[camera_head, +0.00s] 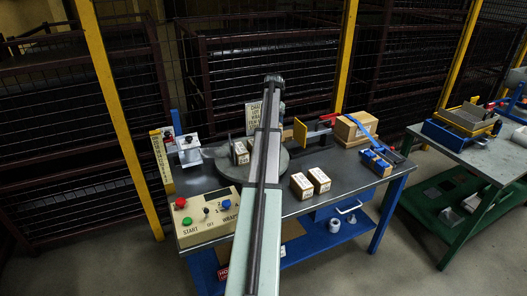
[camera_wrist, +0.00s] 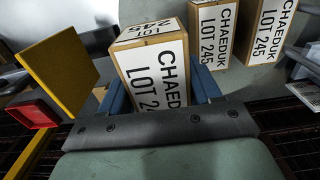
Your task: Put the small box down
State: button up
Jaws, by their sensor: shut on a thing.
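The small box (camera_wrist: 155,72), a tan carton with a white label reading CHAEDUK LOT 245, is between the two blue fingers of my gripper (camera_wrist: 161,88) in the wrist view. My gripper is shut on it, and the box looks slightly tilted in the picture. In the head view my arm hides the gripper and the held box. Two similar boxes (camera_wrist: 212,35) (camera_wrist: 262,32) stand to its right in the wrist view, on a grey-green round plate (camera_head: 288,163). Whether the held box touches the plate cannot be told.
A yellow plate (camera_wrist: 58,65) and a red part (camera_wrist: 37,114) are close left in the wrist view. Two more small cartons (camera_head: 302,186) (camera_head: 319,180) stand on the grey table (camera_head: 345,178). A control box (camera_head: 208,215) is at the front left; a larger carton (camera_head: 355,126) is at the back right.

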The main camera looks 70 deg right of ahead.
jog(key=shift+f, duration=4.75)
jog(key=o, duration=1)
jog(key=shift+f, duration=0.15)
jog(key=shift+o, duration=0.2)
notch_tip(320, 180, up, 12)
jog(key=shift+r, duration=0.2)
